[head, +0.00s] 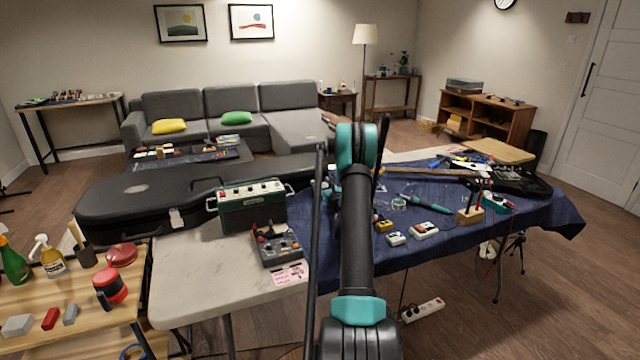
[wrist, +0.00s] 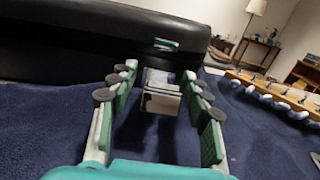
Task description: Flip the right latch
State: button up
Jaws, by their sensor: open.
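A pale metal latch plate (wrist: 161,98) shows in front of the case, between my gripper's fingers. A small shiny metal fitting (wrist: 166,44) sits higher on the case side. My gripper (wrist: 160,78) is open, its fingers on either side of the latch plate; I cannot tell whether they touch it. Another latch (head: 177,218) shows at the case's left front.
A green amplifier (head: 252,207) and a grey pedal box (head: 277,246) stand left of my arm. The blue-cloth table (head: 545,222) holds tools and small pedals. A guitar neck (wrist: 275,90) lies at the right in the wrist view.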

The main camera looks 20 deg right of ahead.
grip_shut()
dwell(0.3)
jog(key=shift+w+r+g, duration=0.2)
jog(key=shift+w+g, duration=0.05)
jog(key=shift+g, duration=0.5)
jog(key=shift+w+r+g, duration=0.15)
jog(key=shift+w+g, duration=0.05)
jog(key=shift+g, duration=0.55)
grip_release()
jog(key=v, duration=1.2)
